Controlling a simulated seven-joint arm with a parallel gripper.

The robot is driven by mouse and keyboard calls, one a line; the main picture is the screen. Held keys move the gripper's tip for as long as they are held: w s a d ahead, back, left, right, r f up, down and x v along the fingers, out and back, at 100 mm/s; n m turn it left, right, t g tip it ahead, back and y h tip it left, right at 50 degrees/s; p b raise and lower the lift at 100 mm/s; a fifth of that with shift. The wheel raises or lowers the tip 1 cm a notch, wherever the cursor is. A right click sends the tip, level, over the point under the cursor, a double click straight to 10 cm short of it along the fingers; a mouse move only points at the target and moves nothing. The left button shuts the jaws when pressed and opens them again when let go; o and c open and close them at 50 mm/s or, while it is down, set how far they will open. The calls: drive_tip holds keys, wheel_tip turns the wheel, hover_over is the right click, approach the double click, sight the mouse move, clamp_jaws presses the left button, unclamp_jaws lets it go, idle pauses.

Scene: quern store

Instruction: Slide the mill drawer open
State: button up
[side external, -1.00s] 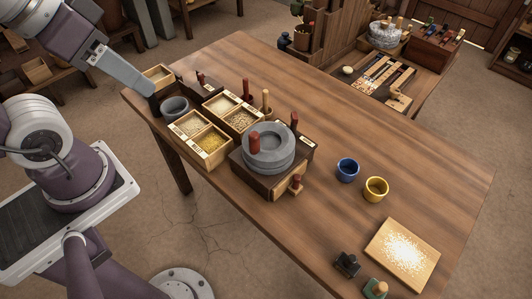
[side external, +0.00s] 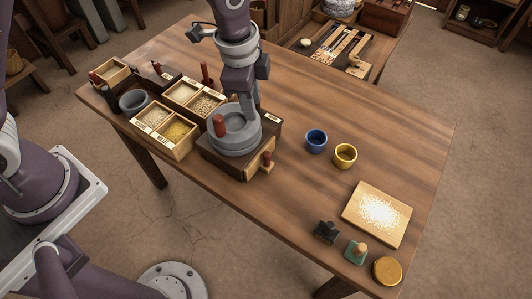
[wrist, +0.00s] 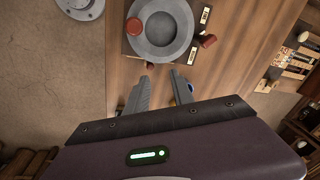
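The mill has round grey stones (side external: 235,140) with a red upright handle (side external: 219,126) on a dark wooden base. Its pale drawer front (side external: 256,163) with a red-brown knob (side external: 267,159) faces the lower right and looks closed. My gripper (side external: 246,112) hangs over the mill in the side view, hiding part of the stones. In the wrist view my gripper (wrist: 160,76) has its two grey fingers apart with nothing between them. The millstone (wrist: 163,25) lies ahead of the fingertips, and a small brown knob (wrist: 150,65) shows near them, partly hidden.
Grain boxes (side external: 165,132) and a grey bowl (side external: 133,101) stand left of the mill. A blue cup (side external: 316,141) and a yellow cup (side external: 345,155) stand to its right. A board with pale meal (side external: 376,214) lies farther right. The table in front of the drawer is clear.

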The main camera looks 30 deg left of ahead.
sight(267, 154)
drive_tip(key=d+f+m, duration=0.1)
drive_tip(key=f, duration=0.2)
drive_tip(key=d+f+m, duration=0.1)
drive_tip(key=f, duration=0.3)
drive_tip(key=d+f+m+g, duration=0.1)
drive_tip(key=f, duration=0.2)
drive_tip(key=shift+w+d+f, duration=0.1)
drive_tip(key=shift+d+f, duration=0.15)
drive_tip(key=shift+d, duration=0.1)
drive_tip(key=f, duration=0.7)
drive_tip(key=shift+w+f, duration=0.1)
drive_tip(key=shift+w, duration=0.1)
clamp_jaws()
